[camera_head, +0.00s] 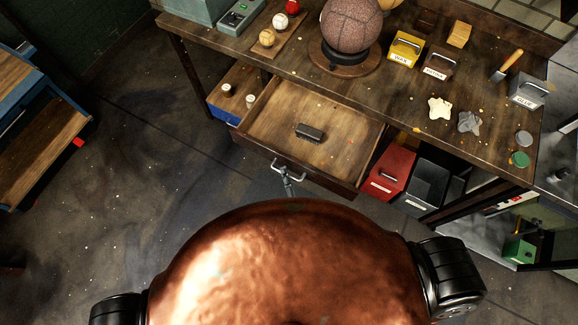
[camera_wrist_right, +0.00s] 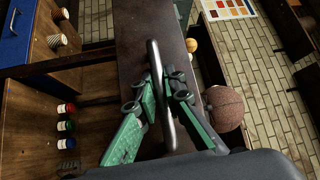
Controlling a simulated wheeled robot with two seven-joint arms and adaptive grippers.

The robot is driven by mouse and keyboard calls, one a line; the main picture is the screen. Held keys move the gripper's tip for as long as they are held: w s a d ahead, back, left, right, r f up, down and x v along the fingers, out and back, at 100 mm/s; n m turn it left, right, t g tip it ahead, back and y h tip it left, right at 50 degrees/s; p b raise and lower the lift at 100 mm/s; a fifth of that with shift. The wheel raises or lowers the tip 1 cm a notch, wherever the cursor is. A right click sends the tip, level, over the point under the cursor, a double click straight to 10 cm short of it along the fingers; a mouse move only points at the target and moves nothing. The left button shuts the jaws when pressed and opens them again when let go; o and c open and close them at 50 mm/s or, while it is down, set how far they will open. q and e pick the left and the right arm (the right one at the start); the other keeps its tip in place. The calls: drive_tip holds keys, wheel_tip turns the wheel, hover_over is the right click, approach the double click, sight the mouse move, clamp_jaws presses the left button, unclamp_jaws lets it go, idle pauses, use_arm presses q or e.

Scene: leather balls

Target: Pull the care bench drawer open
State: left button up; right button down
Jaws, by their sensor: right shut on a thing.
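The care bench (camera_head: 300,60) has its wide wooden drawer (camera_head: 275,115) pulled out, with the inside showing. A dark brush-like block (camera_head: 310,132) lies in the drawer. My right gripper (camera_head: 287,182) is at the metal handle (camera_head: 289,164) on the drawer front. In the right wrist view the green-sided fingers of my right gripper (camera_wrist_right: 160,92) are shut on the handle bar (camera_wrist_right: 157,60), one on each side, in front of the dark drawer front (camera_wrist_right: 131,62). My left gripper is not in view.
A textured brown ball (camera_head: 350,25) stands on the bench top among small boxes and tools. A blue-fronted compartment (camera_head: 224,114) with spools is left of the drawer. A red box (camera_head: 389,175) and a grey bin (camera_head: 430,182) stand right.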

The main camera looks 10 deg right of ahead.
drive_tip(key=shift+s+a, duration=0.1)
drive_tip(key=shift+s, duration=0.05)
drive_tip(key=c, duration=2)
unclamp_jaws()
